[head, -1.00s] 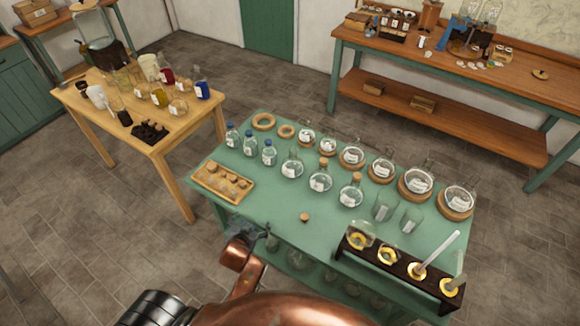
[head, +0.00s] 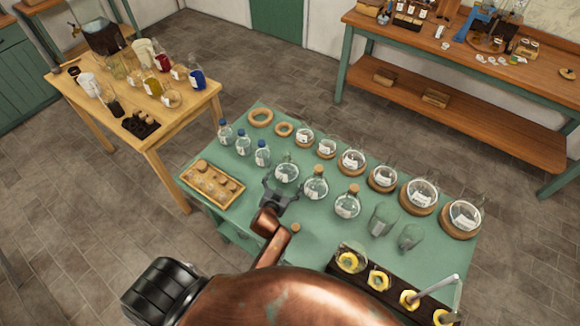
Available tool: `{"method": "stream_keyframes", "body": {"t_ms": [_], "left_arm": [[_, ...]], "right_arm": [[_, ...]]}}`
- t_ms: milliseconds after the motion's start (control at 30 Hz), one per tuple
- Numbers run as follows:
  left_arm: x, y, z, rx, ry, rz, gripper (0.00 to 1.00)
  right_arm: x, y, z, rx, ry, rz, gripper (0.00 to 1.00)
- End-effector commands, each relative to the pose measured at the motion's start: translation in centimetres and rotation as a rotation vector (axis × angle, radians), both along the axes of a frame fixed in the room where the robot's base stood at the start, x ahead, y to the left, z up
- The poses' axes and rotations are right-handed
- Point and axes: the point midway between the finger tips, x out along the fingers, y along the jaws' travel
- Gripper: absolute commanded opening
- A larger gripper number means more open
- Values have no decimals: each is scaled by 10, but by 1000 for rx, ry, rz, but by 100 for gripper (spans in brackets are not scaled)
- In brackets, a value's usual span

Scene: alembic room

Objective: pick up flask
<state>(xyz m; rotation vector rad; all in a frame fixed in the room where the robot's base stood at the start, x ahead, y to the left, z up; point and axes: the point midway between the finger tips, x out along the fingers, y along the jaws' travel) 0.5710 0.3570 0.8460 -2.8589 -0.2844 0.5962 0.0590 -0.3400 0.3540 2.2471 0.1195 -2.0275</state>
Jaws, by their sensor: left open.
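Several clear glass flasks stand on the green table (head: 250,222). In the front row, one round flask (head: 287,172) is directly beyond my left gripper (head: 283,186). The gripper is open, with its fingers spread at the near side of this flask; I cannot tell whether they touch it. Two corked flasks stand to its right, a nearer-left one (head: 316,189) and another (head: 347,207). Behind them, several round flasks rest on cork rings, including a large one (head: 422,192). My right gripper is not in view.
Blue-capped bottles (head: 262,153) and a cork tray (head: 212,186) lie to the left. Two beakers (head: 382,219) and a dark rack (head: 378,282) are at the right.

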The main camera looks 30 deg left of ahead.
Motion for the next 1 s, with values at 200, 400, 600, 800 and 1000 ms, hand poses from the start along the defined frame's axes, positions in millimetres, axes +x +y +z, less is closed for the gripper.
{"method": "stream_keyframes", "body": {"t_ms": [200, 400, 600, 800, 1000], "left_arm": [[17, 14, -7, 2, 1, 13, 83], [45, 23, -13, 2, 1, 13, 83], [58, 25, -19, 0, 2, 13, 83], [58, 24, -19, 0, 1, 11, 83], [58, 24, -19, 0, 2, 10, 69]], "right_arm": [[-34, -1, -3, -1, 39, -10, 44], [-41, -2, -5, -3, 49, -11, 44], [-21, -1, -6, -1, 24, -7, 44], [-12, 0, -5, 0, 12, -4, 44], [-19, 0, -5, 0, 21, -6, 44]]}}
